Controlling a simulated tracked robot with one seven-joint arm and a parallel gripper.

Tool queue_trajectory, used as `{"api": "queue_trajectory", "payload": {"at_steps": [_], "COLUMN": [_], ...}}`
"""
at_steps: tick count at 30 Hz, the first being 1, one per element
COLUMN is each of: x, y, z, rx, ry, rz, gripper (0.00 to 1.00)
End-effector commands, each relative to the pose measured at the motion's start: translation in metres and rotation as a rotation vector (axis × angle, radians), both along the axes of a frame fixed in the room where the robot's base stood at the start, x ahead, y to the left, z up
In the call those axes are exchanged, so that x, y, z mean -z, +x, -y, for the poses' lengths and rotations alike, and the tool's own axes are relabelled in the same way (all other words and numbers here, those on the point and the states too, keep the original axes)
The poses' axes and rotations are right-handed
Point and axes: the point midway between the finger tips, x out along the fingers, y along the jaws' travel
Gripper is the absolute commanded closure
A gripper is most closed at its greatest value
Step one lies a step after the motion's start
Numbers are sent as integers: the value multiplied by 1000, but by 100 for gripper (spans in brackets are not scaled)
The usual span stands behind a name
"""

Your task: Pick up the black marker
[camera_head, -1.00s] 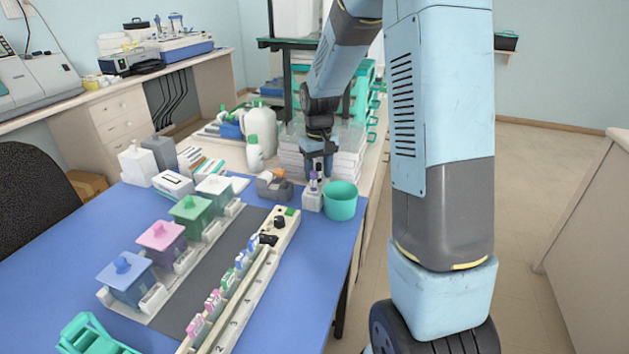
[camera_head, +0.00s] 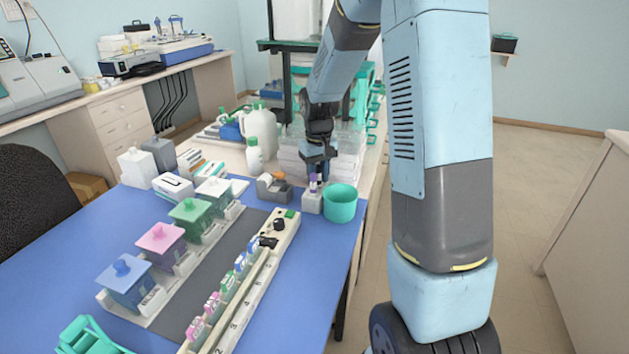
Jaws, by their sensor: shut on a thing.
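My gripper (camera_head: 321,172) is at the end of my arm, pointing down just above a small white marker holder (camera_head: 311,204) near the far right part of the blue table. It is shut on a thin dark thing that looks like the black marker, mostly hidden by the fingers. Purple-topped markers (camera_head: 313,179) stand upright in the holder, just left of the fingertips. I cannot tell whether the lower end of the held marker is clear of the holder.
A teal cup (camera_head: 341,205) stands close to the right of the holder, and a grey tape dispenser (camera_head: 274,187) to its left. Staining jars (camera_head: 160,241) and a slide rack strip (camera_head: 244,284) fill the middle. White bottles (camera_head: 254,155) and stacked trays stand behind.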

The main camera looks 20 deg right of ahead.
Motion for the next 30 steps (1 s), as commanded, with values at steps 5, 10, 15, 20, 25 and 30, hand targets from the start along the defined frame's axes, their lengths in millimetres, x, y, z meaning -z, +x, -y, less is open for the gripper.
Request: {"api": "queue_trajectory", "payload": {"at_steps": [5,10,15,20,25,30], "x": [-7,-32,-58,-87,-104,-116], "y": [0,1,-22,-46,-79,-107], "z": [0,0,1,3,4,6], "rx": [0,0,0,1,0,-1], "ry": [0,0,0,0,-1,-1], "rz": [1,4,4,5,3,3], "gripper": [97,97,97,97,97,97]}}
